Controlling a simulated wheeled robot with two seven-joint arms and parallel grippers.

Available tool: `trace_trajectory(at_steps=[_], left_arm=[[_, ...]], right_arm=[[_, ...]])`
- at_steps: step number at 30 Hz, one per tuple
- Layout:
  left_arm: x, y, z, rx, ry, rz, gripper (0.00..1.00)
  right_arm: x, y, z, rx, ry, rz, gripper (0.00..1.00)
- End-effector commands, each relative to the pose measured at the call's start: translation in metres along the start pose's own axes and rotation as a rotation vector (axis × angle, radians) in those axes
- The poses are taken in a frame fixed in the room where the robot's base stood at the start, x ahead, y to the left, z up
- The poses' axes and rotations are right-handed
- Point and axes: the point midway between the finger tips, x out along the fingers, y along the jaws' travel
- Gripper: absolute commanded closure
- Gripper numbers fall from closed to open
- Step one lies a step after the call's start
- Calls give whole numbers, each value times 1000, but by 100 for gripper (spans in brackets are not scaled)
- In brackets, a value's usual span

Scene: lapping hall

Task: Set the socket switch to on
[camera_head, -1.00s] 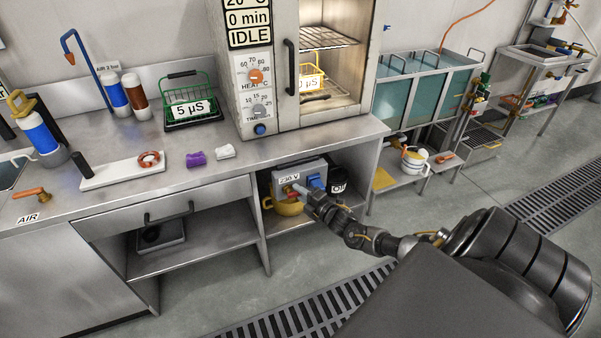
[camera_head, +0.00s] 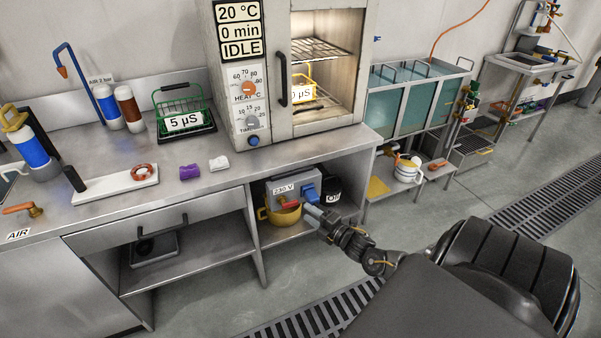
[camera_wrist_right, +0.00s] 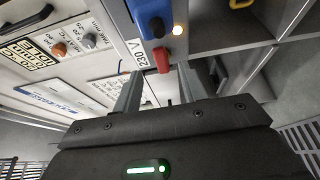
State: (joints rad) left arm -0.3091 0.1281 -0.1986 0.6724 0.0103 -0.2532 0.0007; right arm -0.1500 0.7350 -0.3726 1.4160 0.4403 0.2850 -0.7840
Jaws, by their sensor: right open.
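The grey socket box (camera_head: 294,184), labelled 230 V, stands on the lower shelf under the bench. A red switch lever (camera_head: 284,201) and a blue socket part (camera_head: 308,193) are on its front. In the right wrist view the red lever (camera_wrist_right: 161,60) is just beyond my fingertips, beside the blue part (camera_wrist_right: 150,18) and a glowing yellowish lamp (camera_wrist_right: 180,29). My right gripper (camera_head: 312,214) is open and empty in front of the box, apart from the lever; its fingers also show in the wrist view (camera_wrist_right: 160,84). My left gripper is not in view.
A yellow pot (camera_head: 281,216) stands below the box and a dark container (camera_head: 330,187) to its right on the shelf. The bench edge (camera_head: 310,152) and a shelf upright (camera_head: 254,235) frame the space. The floor in front is clear, with a grating (camera_head: 300,318).

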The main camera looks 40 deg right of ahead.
Motion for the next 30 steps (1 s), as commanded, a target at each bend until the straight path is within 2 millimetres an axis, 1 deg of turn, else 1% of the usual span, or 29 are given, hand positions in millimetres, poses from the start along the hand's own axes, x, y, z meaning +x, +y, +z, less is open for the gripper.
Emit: trace_trajectory(at_steps=[1, 3, 8, 26, 29, 30], left_arm=[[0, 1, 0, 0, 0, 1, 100], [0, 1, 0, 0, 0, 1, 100], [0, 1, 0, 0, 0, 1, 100], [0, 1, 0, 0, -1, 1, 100], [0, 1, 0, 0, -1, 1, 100], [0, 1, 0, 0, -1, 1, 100]], right_arm=[[-9, -1, 0, 0, 1, -3, 58], [-18, -1, 0, 0, 0, -1, 58], [-29, 0, 0, -1, 1, 0, 58], [-30, 0, 0, 1, 0, 1, 58], [-30, -1, 1, 40, -7, -6, 58], [-30, -6, 3, 83, -17, -28, 58]])
